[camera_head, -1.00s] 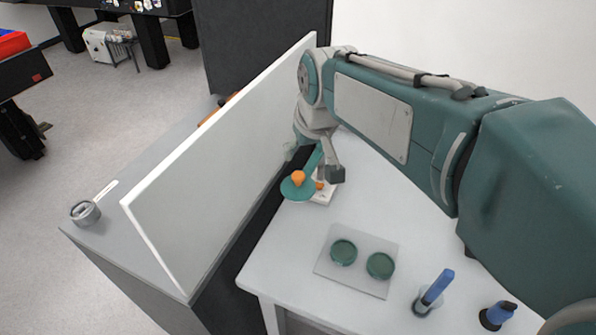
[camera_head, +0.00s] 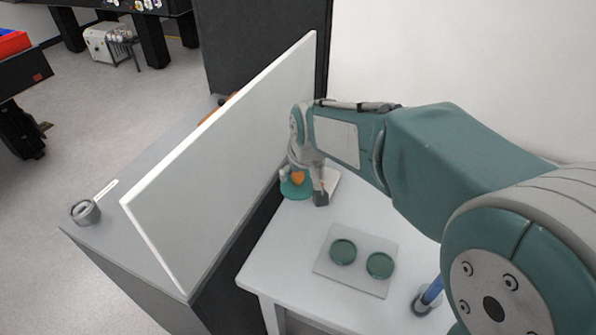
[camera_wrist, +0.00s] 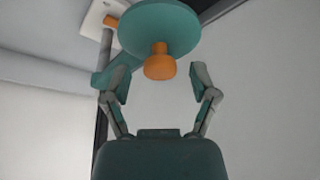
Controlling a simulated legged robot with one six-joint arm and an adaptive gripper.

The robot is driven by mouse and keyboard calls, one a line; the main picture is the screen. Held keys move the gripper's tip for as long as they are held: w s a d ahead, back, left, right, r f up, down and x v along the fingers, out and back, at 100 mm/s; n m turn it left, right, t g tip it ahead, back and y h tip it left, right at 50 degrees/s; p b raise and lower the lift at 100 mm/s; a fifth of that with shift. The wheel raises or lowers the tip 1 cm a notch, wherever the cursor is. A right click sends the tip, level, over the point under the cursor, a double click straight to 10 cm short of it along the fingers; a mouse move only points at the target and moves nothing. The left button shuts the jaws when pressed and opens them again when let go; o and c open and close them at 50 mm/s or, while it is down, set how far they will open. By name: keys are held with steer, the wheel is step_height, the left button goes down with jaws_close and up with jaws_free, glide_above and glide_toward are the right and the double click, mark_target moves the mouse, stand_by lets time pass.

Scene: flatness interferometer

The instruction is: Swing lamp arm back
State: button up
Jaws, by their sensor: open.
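The lamp is a round teal head (camera_wrist: 160,28) with an orange knob (camera_wrist: 160,62) beneath it, joined to a post on a white base (camera_wrist: 98,22). In the head view the teal head (camera_head: 292,189) and orange knob (camera_head: 298,177) show beside the upright panel, partly behind my gripper (camera_head: 316,193). In the wrist view my gripper (camera_wrist: 165,90) is open, with its two fingers spread on either side of and just short of the orange knob. Nothing is held. The lamp's arm and post are mostly hidden in the head view.
A tall light panel (camera_head: 235,150) stands close along the left of the white table (camera_head: 283,250). A grey plate (camera_head: 352,285) with two green round dishes (camera_head: 343,252) lies in front. A blue-handled tool (camera_head: 430,292) stands at the right, partly behind my arm.

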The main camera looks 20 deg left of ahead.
jaws_close()
steer(key=shift+d, duration=0.1)
